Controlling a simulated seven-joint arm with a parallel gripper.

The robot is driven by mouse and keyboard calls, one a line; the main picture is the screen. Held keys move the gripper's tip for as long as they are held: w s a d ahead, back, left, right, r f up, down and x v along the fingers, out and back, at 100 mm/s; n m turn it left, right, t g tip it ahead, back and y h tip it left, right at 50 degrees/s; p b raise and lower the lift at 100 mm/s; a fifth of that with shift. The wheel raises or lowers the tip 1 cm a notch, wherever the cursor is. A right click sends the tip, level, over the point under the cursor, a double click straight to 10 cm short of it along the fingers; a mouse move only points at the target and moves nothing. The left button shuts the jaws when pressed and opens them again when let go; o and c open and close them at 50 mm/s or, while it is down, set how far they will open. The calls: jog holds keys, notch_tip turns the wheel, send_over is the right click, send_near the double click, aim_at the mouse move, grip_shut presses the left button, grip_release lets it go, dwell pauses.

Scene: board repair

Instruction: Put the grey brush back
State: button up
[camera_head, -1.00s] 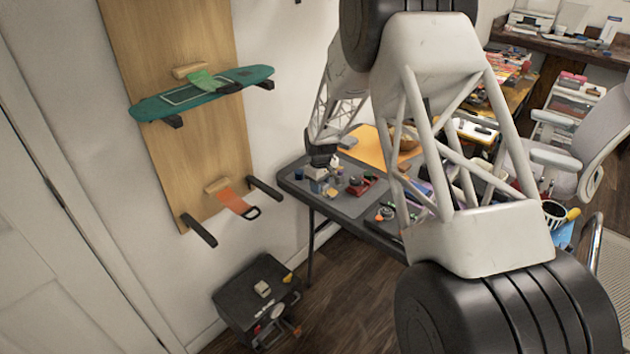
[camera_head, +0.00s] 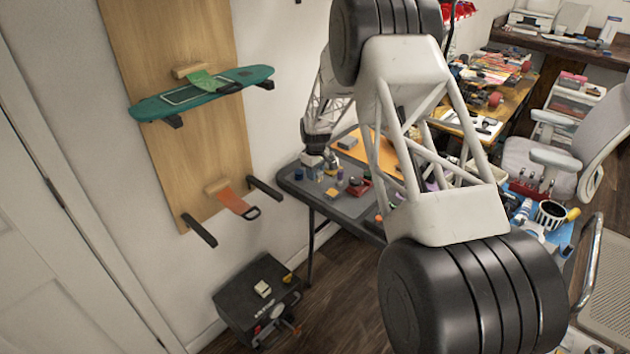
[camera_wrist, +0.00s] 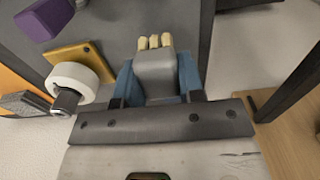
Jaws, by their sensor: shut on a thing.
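In the wrist view my gripper (camera_wrist: 158,82) is shut on the grey brush (camera_wrist: 155,68), with a blue finger on each side. The brush has a grey body and cream tufts that point away from the wrist. In the head view my gripper (camera_head: 314,162) is at the far left part of the dark work table (camera_head: 350,208). The brush cannot be made out there. I cannot tell from these views whether it touches the table.
A yellow block (camera_wrist: 80,60), a white ring (camera_wrist: 72,84) and a purple thing (camera_wrist: 42,18) are near my gripper. A green skateboard deck (camera_head: 200,93) rests on pegs on the wooden wall board (camera_head: 165,45). A black box (camera_head: 245,295) stands on the floor.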

aim_at(315, 186)
jog(key=shift+f, duration=1.75)
jog(key=shift+f, duration=0.2)
jog(key=o, duration=1)
jog(key=shift+c, duration=0.2)
jog(key=shift+r, duration=0.2)
notch_tip(315, 186, up, 12)
jog(key=shift+f, duration=0.15)
jog(key=shift+s+r, duration=0.1)
jog(key=shift+r, duration=0.15)
